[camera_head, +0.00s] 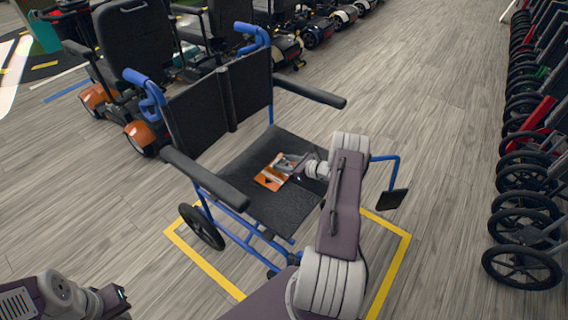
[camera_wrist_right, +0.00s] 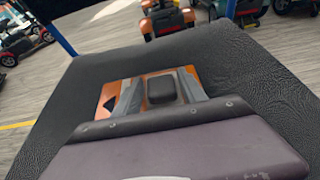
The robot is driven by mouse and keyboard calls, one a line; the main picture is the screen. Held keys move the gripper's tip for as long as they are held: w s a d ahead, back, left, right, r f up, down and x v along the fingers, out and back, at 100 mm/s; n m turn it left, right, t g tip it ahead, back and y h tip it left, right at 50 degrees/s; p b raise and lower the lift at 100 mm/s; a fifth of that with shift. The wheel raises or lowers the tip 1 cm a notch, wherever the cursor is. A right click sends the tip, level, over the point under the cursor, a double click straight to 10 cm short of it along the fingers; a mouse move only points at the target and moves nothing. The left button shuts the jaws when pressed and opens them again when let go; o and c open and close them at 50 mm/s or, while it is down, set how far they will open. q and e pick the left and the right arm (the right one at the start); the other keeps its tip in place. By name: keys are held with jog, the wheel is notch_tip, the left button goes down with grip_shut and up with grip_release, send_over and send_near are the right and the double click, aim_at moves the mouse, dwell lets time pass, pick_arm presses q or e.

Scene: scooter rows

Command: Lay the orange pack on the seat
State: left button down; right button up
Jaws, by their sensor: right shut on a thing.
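The orange pack (camera_head: 271,177) is at the black seat (camera_head: 249,207) of the blue-framed wheelchair, over the middle of the seat. I cannot tell whether it touches the seat. My right gripper (camera_head: 279,163) reaches over the seat from the right and is shut on the pack. In the right wrist view the pack (camera_wrist_right: 112,98) shows orange around the gripper's grey fingers, with the black seat (camera_wrist_right: 222,62) around and behind it. The gripper hides part of the pack. My left arm shows at the bottom left of the head view; its fingertips are not clear.
The wheelchair's armrests (camera_head: 205,178) flank the seat, with its backrest (camera_head: 201,112) behind. A yellow floor outline (camera_head: 205,264) surrounds it. Mobility scooters (camera_head: 134,50) stand behind, and a row of wheeled frames (camera_head: 524,215) lines the right side. Open floor lies between.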

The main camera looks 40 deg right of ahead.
jog(key=o, duration=1.4)
jog(key=shift+c, duration=0.2)
jog(key=shift+r+p, duration=0.25)
jog(key=shift+p, duration=0.1)
jog(key=shift+r+p, duration=0.7)
jog(key=v, duration=0.3)
jog(key=p+v, duration=0.1)
jog(key=v, duration=0.3)
jog(key=p+v, duration=0.1)
jog(key=v, duration=0.3)
jog(key=shift+s+f, duration=0.15)
jog(key=shift+f, duration=0.1)
jog(key=shift+s, duration=0.3)
jog(key=shift+d, duration=0.1)
